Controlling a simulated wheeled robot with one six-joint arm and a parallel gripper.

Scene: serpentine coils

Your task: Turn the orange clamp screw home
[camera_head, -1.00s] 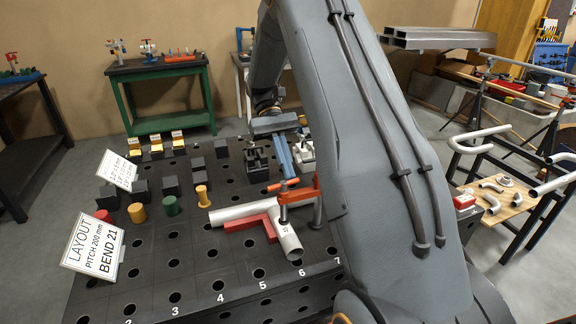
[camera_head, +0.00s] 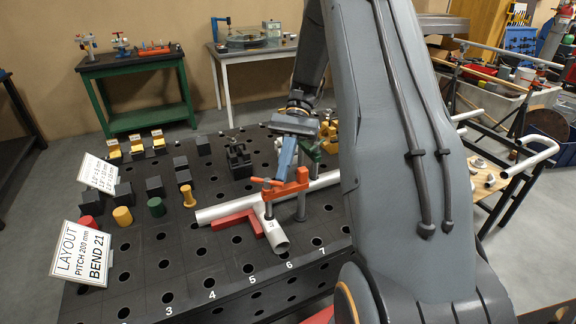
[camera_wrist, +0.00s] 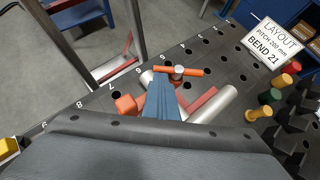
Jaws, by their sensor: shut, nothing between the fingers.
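The orange clamp (camera_head: 300,183) stands on the dark perforated table, over a silver pipe (camera_head: 273,236) that lies against a red angle block (camera_head: 234,220). The clamp screw (camera_head: 267,184) has an orange cross handle at its top. In the wrist view the handle (camera_wrist: 192,72) lies just past the fingertips, and part of the clamp body (camera_wrist: 126,103) shows left of the fingers. My gripper (camera_head: 281,176) has blue fingers, is shut and empty, and points down close to the handle. I cannot tell whether it touches. The screw's lower end is partly hidden in the wrist view.
A dark clamp block (camera_head: 238,160) and a green clamp (camera_head: 311,149) stand farther back. Coloured pegs and a layout sign (camera_head: 82,251) are at left. The front table strip is bare.

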